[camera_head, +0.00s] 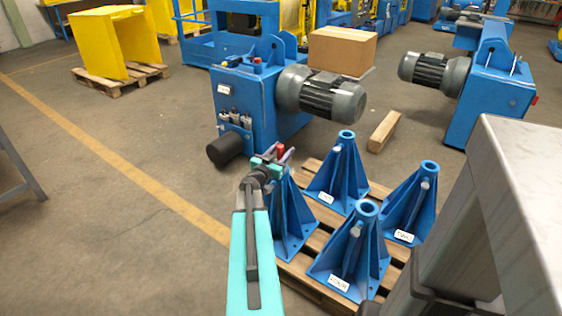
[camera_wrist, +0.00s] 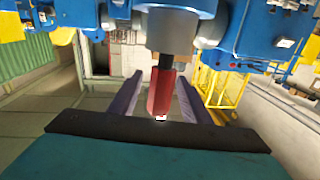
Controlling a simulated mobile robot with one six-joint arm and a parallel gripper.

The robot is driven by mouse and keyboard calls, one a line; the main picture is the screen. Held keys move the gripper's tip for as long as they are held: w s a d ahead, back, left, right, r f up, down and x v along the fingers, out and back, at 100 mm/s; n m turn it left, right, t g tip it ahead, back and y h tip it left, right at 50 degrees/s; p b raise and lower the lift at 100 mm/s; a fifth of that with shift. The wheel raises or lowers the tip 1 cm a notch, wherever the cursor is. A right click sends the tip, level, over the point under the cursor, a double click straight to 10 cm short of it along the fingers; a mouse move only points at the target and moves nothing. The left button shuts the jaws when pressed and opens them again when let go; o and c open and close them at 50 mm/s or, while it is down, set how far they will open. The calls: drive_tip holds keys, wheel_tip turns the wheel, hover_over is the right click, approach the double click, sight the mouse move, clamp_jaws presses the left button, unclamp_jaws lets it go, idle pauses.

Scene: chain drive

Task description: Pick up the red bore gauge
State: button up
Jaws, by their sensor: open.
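The red bore gauge (camera_wrist: 161,92) stands between the two purple fingers of my gripper (camera_wrist: 160,80) in the wrist view, with clear gaps on both sides. Its dark stem meets a grey round collar on a blue part at the top of that picture. In the head view the red end of the gauge (camera_head: 281,151) shows at my gripper (camera_head: 279,156), above the nearest-left blue pedestal (camera_head: 289,217). The fingers are open and astride the gauge. The pedestal's top is partly hidden by my gripper.
Several blue pedestals, one of them here (camera_head: 340,173), stand on a wooden pallet (camera_head: 318,283). A blue gear unit with a grey motor (camera_head: 318,93) stands just behind. A grey table (camera_head: 520,170) is close at the right. The floor at the left is open.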

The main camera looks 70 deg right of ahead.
drive_tip(key=shift+s+d, duration=0.15)
drive_tip(key=shift+d, duration=1.3)
clamp_jaws()
drive_tip(key=shift+s+r, duration=0.1)
idle(0.6)
